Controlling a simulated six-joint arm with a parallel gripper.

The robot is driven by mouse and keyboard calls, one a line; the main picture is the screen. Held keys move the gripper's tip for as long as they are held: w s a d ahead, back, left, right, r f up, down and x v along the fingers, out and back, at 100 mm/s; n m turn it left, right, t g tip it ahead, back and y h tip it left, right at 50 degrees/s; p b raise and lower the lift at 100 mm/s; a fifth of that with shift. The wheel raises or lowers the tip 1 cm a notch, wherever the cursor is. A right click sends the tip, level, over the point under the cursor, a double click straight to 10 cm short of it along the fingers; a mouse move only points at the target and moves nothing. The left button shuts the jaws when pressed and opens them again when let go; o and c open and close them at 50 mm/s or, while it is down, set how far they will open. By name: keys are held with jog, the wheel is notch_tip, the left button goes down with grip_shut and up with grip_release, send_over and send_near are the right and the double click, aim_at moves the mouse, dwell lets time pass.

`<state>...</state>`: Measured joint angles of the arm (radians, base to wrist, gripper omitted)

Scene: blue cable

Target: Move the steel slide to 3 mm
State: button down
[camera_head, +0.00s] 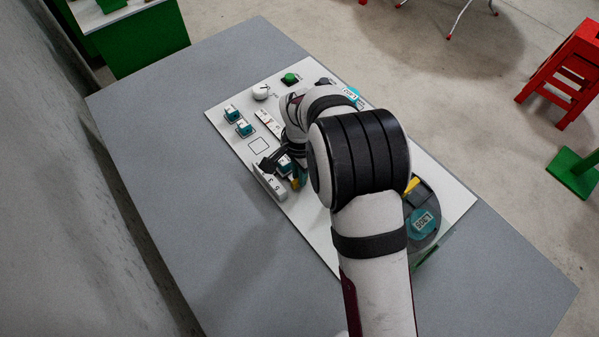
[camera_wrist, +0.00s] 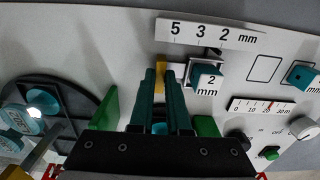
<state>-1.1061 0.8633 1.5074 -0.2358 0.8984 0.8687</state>
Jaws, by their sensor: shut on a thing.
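My gripper (camera_wrist: 161,76) comes from the bottom of the wrist view, its two teal fingers close together. They are shut on a brass-coloured piece (camera_wrist: 181,71), which shows between and beside the tips. A small steel-grey bracket (camera_wrist: 207,54), perhaps part of the steel slide, is right of the fingers, below the 3 of the white 5-3-2 mm scale (camera_wrist: 210,34). A teal block marked 2 mm (camera_wrist: 207,80) is just below it. The fingers partly hide the piece, and I cannot tell how it joins the bracket. My gripper (camera_head: 287,168) also shows beside the scale in the head view.
A white panel (camera_head: 328,238) lies on the grey table (camera_head: 225,235). It carries a dark round holder (camera_wrist: 80,100), a 0-30 mm scale (camera_wrist: 262,106), a dark knob (camera_wrist: 238,139) and a green button (camera_wrist: 270,153). Green upright plates (camera_wrist: 103,104) flank the gripper. Table left of the panel is clear.

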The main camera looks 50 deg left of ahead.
dwell(0.8)
jog(key=shift+d, duration=1.25)
jog(key=c, duration=0.9)
grip_release()
notch_tip(320, 180, up, 16)
jog(key=shift+f, duration=0.1)
